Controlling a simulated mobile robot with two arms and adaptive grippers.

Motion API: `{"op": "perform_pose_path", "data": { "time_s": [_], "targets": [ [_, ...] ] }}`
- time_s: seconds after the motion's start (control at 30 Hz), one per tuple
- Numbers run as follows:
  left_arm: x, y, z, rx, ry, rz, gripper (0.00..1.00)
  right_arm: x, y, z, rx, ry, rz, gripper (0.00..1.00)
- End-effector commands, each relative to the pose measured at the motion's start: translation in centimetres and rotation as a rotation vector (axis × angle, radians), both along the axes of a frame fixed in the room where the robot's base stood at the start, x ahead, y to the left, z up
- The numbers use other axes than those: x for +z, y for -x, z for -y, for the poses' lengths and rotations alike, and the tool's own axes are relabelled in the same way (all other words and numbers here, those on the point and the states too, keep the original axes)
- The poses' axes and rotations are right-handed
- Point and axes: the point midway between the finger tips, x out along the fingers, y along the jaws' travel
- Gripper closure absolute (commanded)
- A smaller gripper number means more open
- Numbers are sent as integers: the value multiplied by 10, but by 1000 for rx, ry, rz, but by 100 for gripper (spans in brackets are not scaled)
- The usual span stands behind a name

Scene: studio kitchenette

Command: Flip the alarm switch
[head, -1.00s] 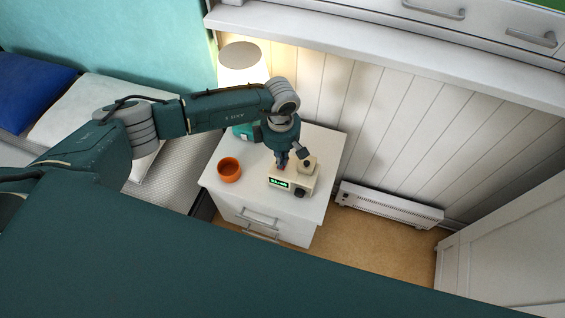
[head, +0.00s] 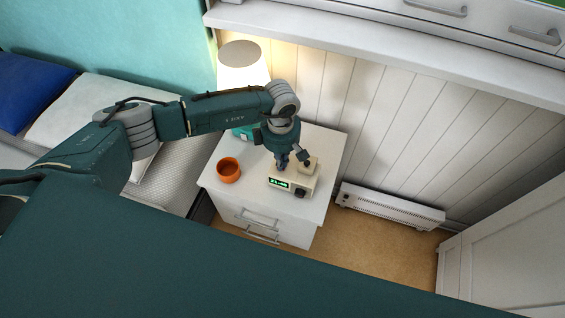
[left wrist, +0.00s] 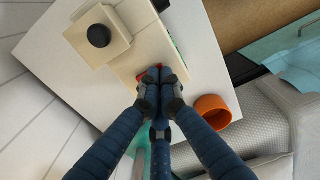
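The alarm clock (head: 291,183) is a cream box with a lit green display and a dark knob on its front, standing on the white nightstand (head: 265,204). In the left wrist view its cream top (left wrist: 165,35) shows, with a raised block bearing a round black knob (left wrist: 99,36). A red part (left wrist: 126,74) shows at the clock's edge, partly hidden by my fingertips. My left gripper (head: 282,162) is over the back left of the clock, pointing down. In the wrist view its fingertips (left wrist: 161,76) are together over the red part; I cannot tell whether they touch it. My right gripper is not in view.
An orange cup (head: 229,170) stands left of the clock, close to the gripper. A lit lamp (head: 242,66) and a teal object (head: 246,132) are behind my arm. The bed lies to the left. A white heater (head: 390,207) is on the floor at right.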

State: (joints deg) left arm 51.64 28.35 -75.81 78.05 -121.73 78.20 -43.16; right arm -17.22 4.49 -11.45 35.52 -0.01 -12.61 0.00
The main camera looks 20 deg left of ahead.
Motion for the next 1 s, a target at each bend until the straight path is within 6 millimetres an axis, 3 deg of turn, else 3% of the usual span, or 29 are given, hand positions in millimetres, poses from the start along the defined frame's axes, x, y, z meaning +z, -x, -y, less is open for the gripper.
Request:
{"op": "perform_pose_path", "data": {
  "time_s": [0.27,1.0],
  "targets": [
    [1,1,0,0,0,0,100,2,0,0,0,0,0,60],
    [61,0,0,-1,-1,0,100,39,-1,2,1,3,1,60]
  ]
}}
